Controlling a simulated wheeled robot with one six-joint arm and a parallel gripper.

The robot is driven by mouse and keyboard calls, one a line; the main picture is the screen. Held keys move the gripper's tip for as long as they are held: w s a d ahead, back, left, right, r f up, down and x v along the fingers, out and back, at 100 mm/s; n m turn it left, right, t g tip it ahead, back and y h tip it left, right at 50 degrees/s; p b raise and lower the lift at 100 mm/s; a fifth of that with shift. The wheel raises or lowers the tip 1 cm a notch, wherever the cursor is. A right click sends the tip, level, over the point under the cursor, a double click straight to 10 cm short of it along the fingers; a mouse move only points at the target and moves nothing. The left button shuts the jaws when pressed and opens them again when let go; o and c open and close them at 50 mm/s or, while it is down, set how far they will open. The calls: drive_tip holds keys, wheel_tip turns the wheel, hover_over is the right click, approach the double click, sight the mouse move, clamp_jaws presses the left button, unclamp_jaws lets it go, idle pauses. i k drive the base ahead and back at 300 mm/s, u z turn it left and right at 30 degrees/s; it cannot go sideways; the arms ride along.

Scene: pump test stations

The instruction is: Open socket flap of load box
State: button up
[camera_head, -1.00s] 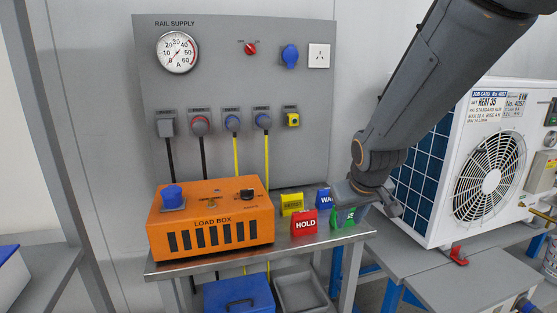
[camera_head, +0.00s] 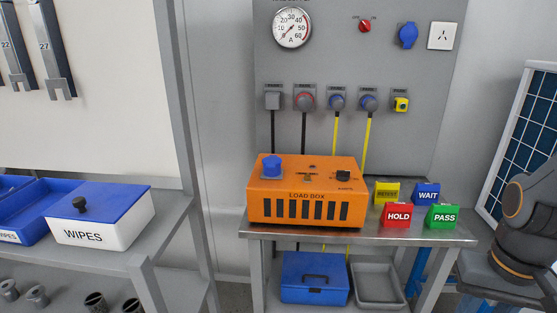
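The orange load box (camera_head: 258,208) stands on the left part of a small metal table. On its top left is a blue round socket cap (camera_head: 271,165), which looks closed. A dark switch (camera_head: 342,175) and a small lever sit on the right of its top. My arm shows only in part at the right edge. My gripper is outside the picture, so I cannot see its fingers.
Retest, WAIT (camera_head: 427,194), HOLD (camera_head: 397,215) and PASS (camera_head: 443,217) blocks stand right of the box. The rail supply panel (camera_head: 340,60) is behind. A shelf with a wipes box (camera_head: 98,216) is at left. A blue case (camera_head: 314,278) and a grey tray (camera_head: 378,286) sit below the table.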

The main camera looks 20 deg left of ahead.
sight(270, 161)
drive_tip(key=u, duration=0.45)
drive_tip(key=k, duration=0.55)
drive_tip(key=u, duration=0.95)
drive_tip(key=i, duration=0.6)
drive_tip(key=z, duration=0.75)
drive_tip(key=i, duration=0.5)
drive_tip(key=z, duration=0.55)
